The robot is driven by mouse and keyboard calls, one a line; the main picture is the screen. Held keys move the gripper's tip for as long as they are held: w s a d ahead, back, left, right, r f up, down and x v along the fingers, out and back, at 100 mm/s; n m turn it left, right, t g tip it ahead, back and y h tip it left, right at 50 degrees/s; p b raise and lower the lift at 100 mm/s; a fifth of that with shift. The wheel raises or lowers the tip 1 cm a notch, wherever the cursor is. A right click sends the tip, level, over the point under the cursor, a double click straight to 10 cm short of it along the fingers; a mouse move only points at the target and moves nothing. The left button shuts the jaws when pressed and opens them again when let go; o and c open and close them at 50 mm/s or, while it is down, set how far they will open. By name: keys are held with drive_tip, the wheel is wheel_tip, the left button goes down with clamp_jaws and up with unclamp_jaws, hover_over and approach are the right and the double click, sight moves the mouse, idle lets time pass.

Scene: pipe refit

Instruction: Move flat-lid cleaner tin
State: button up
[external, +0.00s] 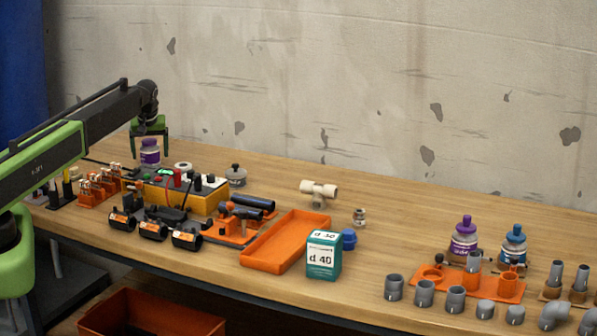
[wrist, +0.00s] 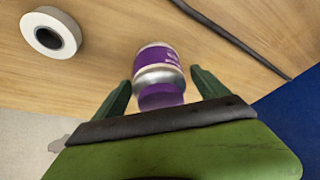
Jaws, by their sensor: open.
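The flat-lid cleaner tin (external: 150,152) is a small purple and silver tin at the back left of the bench. It also shows in the wrist view (wrist: 158,74), upright between the finger tips, with its purple lid nearest my gripper. My gripper (external: 150,138) is above the tin with its green fingers on either side. In the wrist view my gripper (wrist: 158,86) is open, and gaps show between the fingers and the tin. The lower part of the tin is partly hidden in the external view.
A white tape roll (wrist: 50,33) lies beside the tin, and a dark cable (wrist: 235,40) runs on the other side. An orange and black machine (external: 188,195) stands to the right. An orange tray (external: 262,262) is mid-bench. Purple and blue dauber-type tins (external: 464,245) stand far right. Open wood lies behind them.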

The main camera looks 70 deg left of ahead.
drive_tip(key=p+v, duration=1.6)
drive_tip(key=v, duration=0.1)
drive_tip(key=shift+d+r, duration=0.1)
drive_tip(key=shift+r, duration=0.05)
